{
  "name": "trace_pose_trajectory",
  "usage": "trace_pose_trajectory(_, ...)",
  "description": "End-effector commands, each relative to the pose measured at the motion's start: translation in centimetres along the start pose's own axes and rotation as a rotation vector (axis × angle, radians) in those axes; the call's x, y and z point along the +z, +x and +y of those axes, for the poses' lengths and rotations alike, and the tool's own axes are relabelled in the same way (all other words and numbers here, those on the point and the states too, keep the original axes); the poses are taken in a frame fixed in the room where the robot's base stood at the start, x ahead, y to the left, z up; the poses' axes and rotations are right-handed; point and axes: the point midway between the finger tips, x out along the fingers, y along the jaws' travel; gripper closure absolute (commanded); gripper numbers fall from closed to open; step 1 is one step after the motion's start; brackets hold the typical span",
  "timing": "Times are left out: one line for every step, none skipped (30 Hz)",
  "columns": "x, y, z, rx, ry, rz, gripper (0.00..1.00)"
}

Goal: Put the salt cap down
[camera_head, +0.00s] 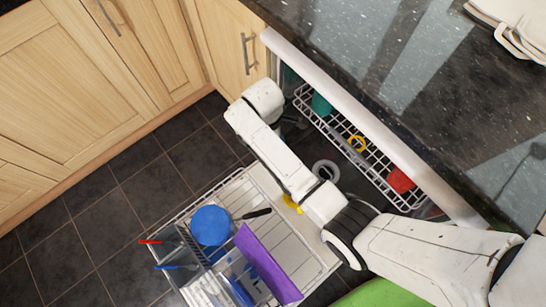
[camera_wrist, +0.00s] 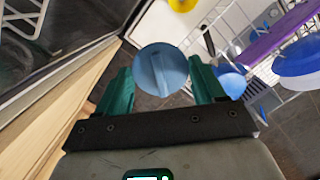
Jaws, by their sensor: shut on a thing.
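The salt cap (camera_wrist: 158,76) is a round blue-grey disc with a raised bar across its face, in the middle of the wrist view. My gripper (camera_wrist: 161,66) has green fingers, one on each side of the cap, and is shut on it. The cap is held in front of the gripper, with dark floor and rack parts behind it. A grey ring (camera_head: 325,171) lies in the dishwasher beside my arm.
A pulled-out lower rack (camera_head: 327,262) carries a blue bowl (camera_head: 210,225), a purple board (camera_head: 267,264) and cutlery. The upper rack (camera_head: 372,168) holds a red cup (camera_head: 400,180) and a yellow item. Wooden cabinets (camera_head: 75,70) flank open dark floor tiles (camera_head: 120,180). A granite counter (camera_head: 400,60) overhangs.

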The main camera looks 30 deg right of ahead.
Motion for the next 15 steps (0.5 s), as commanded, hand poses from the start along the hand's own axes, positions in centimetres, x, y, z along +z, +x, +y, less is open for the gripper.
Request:
trace_pose_trajectory(-0.4,2.9,0.1,0.006,-0.046,0.0,0.6)
trace_pose_trajectory(-0.5,3.8,0.2,0.01,-0.077,-0.001,0.6)
trace_pose_trajectory(-0.7,5.0,0.3,0.014,-0.118,-0.001,0.6)
trace_pose_trajectory(-0.8,5.8,0.4,0.019,-0.15,-0.001,0.6)
trace_pose_trajectory(-1.0,6.7,0.4,0.023,-0.182,-0.001,0.6)
trace_pose_trajectory(-1.2,7.9,0.5,0.027,-0.223,-0.001,0.6)
trace_pose_trajectory(-1.3,8.8,0.6,0.031,-0.254,-0.001,0.6)
trace_pose_trajectory(-1.4,9.7,0.6,0.035,-0.286,-0.001,0.6)
trace_pose_trajectory(-1.6,10.9,0.7,0.04,-0.328,-0.001,0.6)
trace_pose_trajectory(-1.7,11.8,0.8,0.044,-0.359,-0.001,0.6)
trace_pose_trajectory(-1.9,12.6,0.8,0.048,-0.391,-0.001,0.6)
trace_pose_trajectory(-2.0,13.8,0.9,0.053,-0.433,-0.001,0.6)
trace_pose_trajectory(-2.2,14.7,1.0,0.056,-0.464,-0.001,0.6)
trace_pose_trajectory(-2.3,15.6,1.0,0.06,-0.496,-0.001,0.6)
trace_pose_trajectory(-2.4,16.8,1.1,0.065,-0.538,-0.001,0.6)
